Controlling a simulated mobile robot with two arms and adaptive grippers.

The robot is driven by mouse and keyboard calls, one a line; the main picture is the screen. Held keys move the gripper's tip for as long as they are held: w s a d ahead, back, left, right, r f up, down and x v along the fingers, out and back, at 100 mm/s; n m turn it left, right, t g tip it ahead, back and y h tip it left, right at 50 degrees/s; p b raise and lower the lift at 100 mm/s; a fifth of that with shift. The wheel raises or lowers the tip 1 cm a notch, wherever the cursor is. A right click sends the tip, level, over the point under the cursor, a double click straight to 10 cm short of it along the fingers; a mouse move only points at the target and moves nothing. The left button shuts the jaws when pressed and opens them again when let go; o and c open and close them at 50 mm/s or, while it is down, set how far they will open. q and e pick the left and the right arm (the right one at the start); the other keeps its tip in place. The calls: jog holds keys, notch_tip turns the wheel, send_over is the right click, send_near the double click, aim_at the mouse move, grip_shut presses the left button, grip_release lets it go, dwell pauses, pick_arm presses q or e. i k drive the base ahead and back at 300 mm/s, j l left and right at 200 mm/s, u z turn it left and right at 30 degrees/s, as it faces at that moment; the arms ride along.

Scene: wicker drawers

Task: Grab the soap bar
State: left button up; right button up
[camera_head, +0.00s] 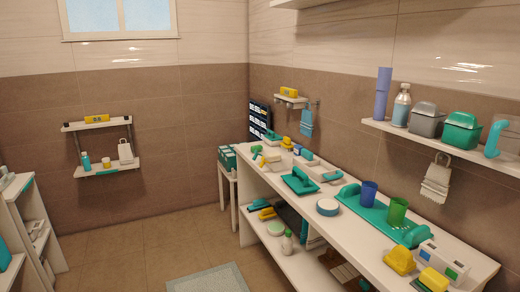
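No soap bar can be told for certain at this distance. On the near end of the long white counter (455,262) lie a yellow block (433,279) and a yellow rounded lump (399,261); either could be soap, but I cannot tell. A white box (443,260) with coloured marks is beside them. Smaller yellow items sit at the counter's far end, too small to make out. Neither of my grippers shows in the head view.
A green tray (372,209) holds a blue cup (369,193) and a green cup (397,210). A wall shelf (440,140) with bottles and bins hangs above the counter. A white shelf unit (30,225) stands at left. The floor (150,245) between is mostly clear, with a mat (208,280).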

aim_at(258, 148)
jog(key=i+j+z, duration=0.1)
jog(key=i+j, duration=0.25)
jog(key=i, duration=0.15)
jog(key=i+j+z, duration=0.1)
jog(key=i+j, duration=0.3)
jog(key=i, duration=0.15)
jog(key=i+j+u, duration=0.75)
jog(key=i+u, duration=0.15)
jog(key=i, duration=0.15)
jog(key=i+j, duration=0.15)
jog(key=i, duration=0.35)
jog(key=i+j, duration=0.15)
jog(key=i, duration=0.35)
jog(key=i+j, duration=0.15)
jog(key=i, duration=0.3)
